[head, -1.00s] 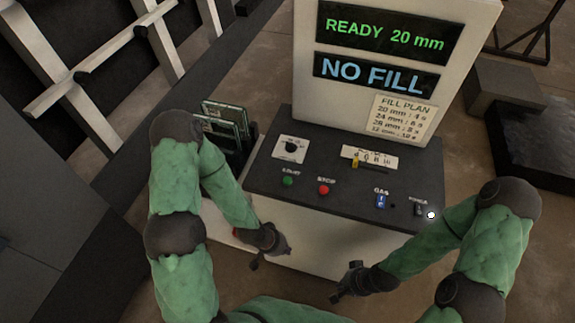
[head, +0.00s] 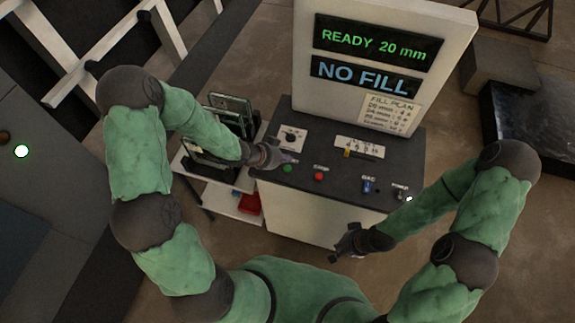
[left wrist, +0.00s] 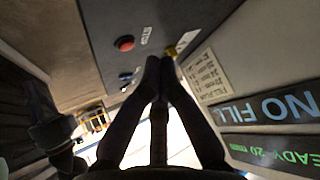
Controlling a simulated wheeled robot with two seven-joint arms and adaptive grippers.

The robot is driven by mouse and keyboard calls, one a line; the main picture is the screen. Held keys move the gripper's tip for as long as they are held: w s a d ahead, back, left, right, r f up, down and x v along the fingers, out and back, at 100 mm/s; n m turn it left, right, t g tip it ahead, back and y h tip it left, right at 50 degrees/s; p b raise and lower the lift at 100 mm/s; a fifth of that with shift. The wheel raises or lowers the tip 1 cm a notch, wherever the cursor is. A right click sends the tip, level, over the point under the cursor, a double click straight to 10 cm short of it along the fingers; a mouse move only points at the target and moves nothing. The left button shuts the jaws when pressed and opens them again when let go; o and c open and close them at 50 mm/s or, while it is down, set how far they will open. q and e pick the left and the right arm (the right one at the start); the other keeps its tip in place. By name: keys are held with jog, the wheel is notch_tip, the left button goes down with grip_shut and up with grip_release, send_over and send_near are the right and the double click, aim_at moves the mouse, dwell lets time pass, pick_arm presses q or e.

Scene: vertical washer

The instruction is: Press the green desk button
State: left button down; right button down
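The green button (head: 287,168) labelled START sits at the left of the dark sloping desk panel (head: 345,185). My left gripper (head: 294,160) is over the panel with its tips close beside the button; I cannot tell whether they touch it. In the left wrist view the left fingers (left wrist: 163,62) meet at their tips, shut and holding nothing, and the green button is not visible there. My right gripper (head: 340,254) hangs in front of the desk, apart from the panel; its finger opening is unclear.
The red STOP button (head: 319,176) is right of the green one and shows in the left wrist view (left wrist: 124,43). A blue GAS switch (head: 368,186) and a lit POWER switch (head: 400,194) are further right. The display reads READY 20 mm (head: 375,41) and NO FILL (head: 365,77).

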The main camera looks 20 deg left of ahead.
pick_arm(q)
jog(key=r, duration=0.1)
jog(key=w+m, duration=0.1)
jog(key=r+m, duration=0.1)
jog(key=shift+w+a+r+t, duration=0.3)
jog(key=shift+w, duration=0.05)
jog(key=shift+f, duration=0.1)
jog(key=b, duration=0.7)
send_over(286, 169)
notch_tip(286, 169, down, 7)
jog(key=shift+a+f, duration=0.1)
jog(key=shift+f+b, duration=0.65)
jog(key=shift+f, duration=0.05)
jog(key=shift+f, duration=0.2)
dwell(0.3)
jog(key=shift+f, duration=0.25)
